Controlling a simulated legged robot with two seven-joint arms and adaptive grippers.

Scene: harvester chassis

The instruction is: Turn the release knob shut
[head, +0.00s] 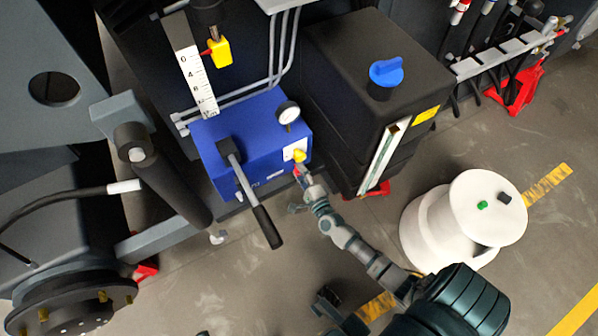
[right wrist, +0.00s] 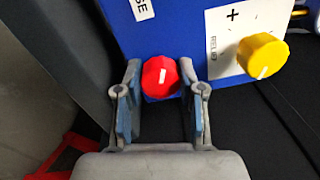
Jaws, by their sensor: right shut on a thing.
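The release knob is a red knob with a white mark, and it shows in the right wrist view (right wrist: 160,77) on the lower edge of the blue pump block (head: 215,135). A white label ending in "SE" is above it. My right gripper (head: 300,174) reaches the block's lower right corner. In the right wrist view my right gripper (right wrist: 160,100) has one finger on each side of the red knob and is shut on it. In the head view the gripper mostly hides the knob. My left gripper is not clearly in view.
A yellow relief knob (right wrist: 262,56) is close to the right of the red knob. A black lever (head: 250,195) sticks out from the block's front. A black tank (head: 350,75) with a blue cap (head: 386,72) stands right of it. A white bin (head: 470,220) is on the floor.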

